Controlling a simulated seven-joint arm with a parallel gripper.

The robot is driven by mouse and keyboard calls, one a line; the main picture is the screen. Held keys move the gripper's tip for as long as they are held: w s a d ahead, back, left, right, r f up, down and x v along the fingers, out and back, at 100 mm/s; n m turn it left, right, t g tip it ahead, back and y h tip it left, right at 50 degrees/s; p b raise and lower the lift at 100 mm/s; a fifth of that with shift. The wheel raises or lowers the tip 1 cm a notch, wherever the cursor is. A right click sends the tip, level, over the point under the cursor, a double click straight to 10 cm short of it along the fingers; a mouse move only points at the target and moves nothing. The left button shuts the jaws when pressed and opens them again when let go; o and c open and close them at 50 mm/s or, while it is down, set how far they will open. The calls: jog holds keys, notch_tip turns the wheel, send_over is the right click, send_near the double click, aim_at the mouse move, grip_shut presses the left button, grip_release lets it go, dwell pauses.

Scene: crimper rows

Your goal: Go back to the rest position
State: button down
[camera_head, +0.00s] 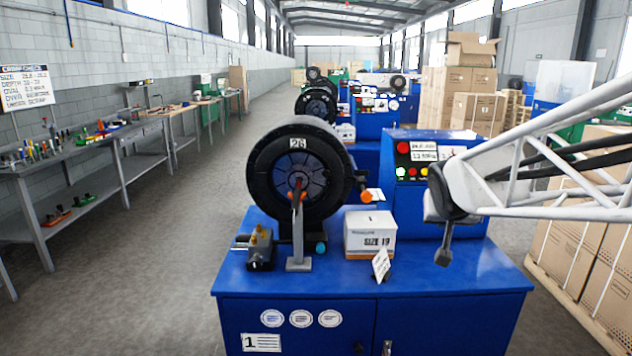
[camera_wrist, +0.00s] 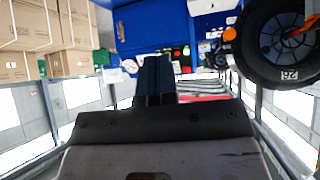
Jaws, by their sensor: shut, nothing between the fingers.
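My gripper (camera_head: 444,254) hangs at the end of my white lattice arm, above the right part of the blue crimper bench (camera_head: 460,275) and in front of the control box. Its fingers are together with nothing between them. In the wrist view the shut fingers (camera_wrist: 154,75) point up the middle of a picture that appears upside down. The black crimper head (camera_head: 298,170) marked 26 stands on the bench to the left, clear of my gripper. It also shows at the right of the wrist view (camera_wrist: 285,45).
A control box (camera_head: 425,160) with buttons and a white box (camera_head: 370,235) stand on the bench. Cardboard boxes (camera_head: 560,250) stand at the right, below my arm. Long workbenches (camera_head: 90,150) line the left wall. The grey aisle floor (camera_head: 150,260) is clear.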

jog(key=s+a+f+g, duration=0.2)
jog(key=s+f, duration=0.1)
jog(key=s, duration=0.6)
jog(key=s+a+f+n+g+y, duration=0.1)
jog(key=s+a+f+g, duration=0.1)
jog(key=s, duration=0.7)
jog(key=s+a+f+n+g+y, duration=0.1)
jog(key=s+a+f+g, duration=0.1)
jog(key=s, duration=0.8)
notch_tip(320, 180, down, 3)
jog(key=shift+a+r, duration=0.15)
jog(key=shift+a, duration=0.75)
